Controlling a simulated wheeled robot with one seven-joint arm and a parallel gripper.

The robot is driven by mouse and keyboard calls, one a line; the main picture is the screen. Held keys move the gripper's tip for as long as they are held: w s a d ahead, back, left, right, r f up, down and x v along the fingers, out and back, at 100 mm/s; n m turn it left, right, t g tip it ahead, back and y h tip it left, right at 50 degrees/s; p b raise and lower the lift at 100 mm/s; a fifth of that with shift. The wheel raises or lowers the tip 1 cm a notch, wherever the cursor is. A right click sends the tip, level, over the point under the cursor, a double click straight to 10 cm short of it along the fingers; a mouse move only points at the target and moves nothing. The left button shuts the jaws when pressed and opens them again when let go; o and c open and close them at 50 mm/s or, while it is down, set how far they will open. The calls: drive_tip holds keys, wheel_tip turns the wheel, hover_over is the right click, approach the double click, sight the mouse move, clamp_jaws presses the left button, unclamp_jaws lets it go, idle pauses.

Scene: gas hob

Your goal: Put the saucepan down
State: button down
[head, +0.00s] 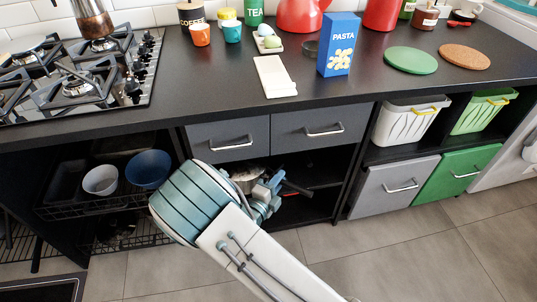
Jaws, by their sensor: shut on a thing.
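The saucepan (249,174) is a silvery pan, partly hidden behind my arm, in the open dark shelf space below the two grey drawers. A black handle (297,187) sticks out toward the right beside my gripper. My gripper (275,184) is at the front of this space, shut on what looks like the saucepan's handle. The fingertips are small and partly covered by the wrist. I cannot tell whether the pan's base touches the shelf.
The counter's front middle is clear.

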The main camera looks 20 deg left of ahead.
drive_tip(key=w+a+f+b, duration=0.1)
drive_tip(key=w+a+b, duration=0.25)
drive_tip(key=w, duration=0.35)
drive_tip(key=w+a+b, duration=0.2)
drive_tip(key=w+a, duration=0.3)
drive_tip(key=w, duration=0.1)
drive_tip(key=shift+w+f+b, duration=0.15)
drive_tip(key=shift+f+b, duration=1.35)
drive_tip(key=shift+f, duration=1.2)
drive_tip(key=shift+w+a+f+b, duration=0.15)
drive_tip(key=shift+f+b, duration=0.15)
drive_tip(key=shift+b, duration=0.15)
drive_tip(key=shift+r, duration=0.1)
drive_tip(key=c, duration=1.8)
unclamp_jaws()
drive_tip(key=shift+f, duration=0.3)
drive_tip(key=o, duration=0.5)
drive_tip(key=shift+c, duration=0.2)
